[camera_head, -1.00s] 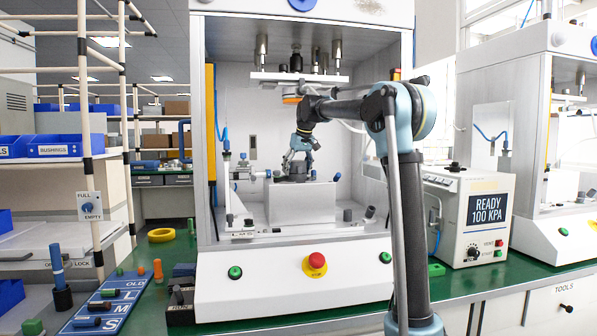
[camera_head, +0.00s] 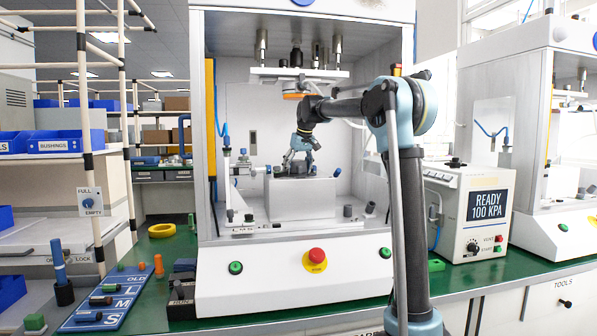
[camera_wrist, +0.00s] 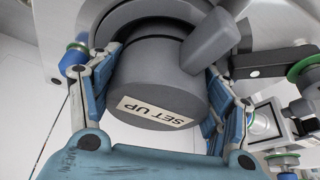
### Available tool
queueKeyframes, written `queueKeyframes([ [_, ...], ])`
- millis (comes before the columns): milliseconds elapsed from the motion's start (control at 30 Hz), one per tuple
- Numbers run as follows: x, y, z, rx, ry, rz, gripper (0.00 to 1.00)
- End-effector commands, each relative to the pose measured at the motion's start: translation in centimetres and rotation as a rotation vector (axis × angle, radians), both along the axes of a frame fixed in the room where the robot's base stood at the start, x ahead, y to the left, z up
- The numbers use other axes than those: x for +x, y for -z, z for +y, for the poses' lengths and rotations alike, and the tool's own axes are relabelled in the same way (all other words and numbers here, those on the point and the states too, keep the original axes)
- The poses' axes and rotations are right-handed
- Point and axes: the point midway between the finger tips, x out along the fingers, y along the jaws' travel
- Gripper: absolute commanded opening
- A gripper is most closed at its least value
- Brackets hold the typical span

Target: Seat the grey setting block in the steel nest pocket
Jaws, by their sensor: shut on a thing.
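The grey setting block (camera_wrist: 145,78) fills the middle of the wrist view, a thick grey cylinder with a "SET UP" label and a grey lug on its upper right. My gripper (camera_wrist: 160,85) is shut on it, with one blue-and-grey finger on each side. In the head view my gripper (camera_head: 298,160) points down inside the press, over the pale pedestal (camera_head: 302,200). The block shows there only as a small dark shape (camera_head: 296,171) at the pedestal top. The round rim of the nest (camera_wrist: 97,22) shows behind the block. I cannot tell whether the block is fully in the pocket.
The upper tooling plate (camera_head: 300,75) with an orange ring hangs above my gripper. A small side fixture (camera_head: 244,172) stands left of the pedestal. A black peg (camera_head: 348,211) and another small cylinder (camera_head: 370,208) stand on the press bed at right.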

Motion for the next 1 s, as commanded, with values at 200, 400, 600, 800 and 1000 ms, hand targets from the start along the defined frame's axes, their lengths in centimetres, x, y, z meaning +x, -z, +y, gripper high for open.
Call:
queueKeyframes([
  [200,0.0,-0.4,0.0,0.000,0.000,0.000,0.33],
  [400,0.0,-1.0,0.0,0.000,0.000,0.000,0.33],
  [600,0.0,-1.7,0.0,0.000,0.000,0.000,0.33],
  [800,0.0,-2.3,0.0,0.000,0.000,0.000,0.33],
  [1000,0.0,-2.9,0.0,0.000,0.000,0.000,0.33],
])
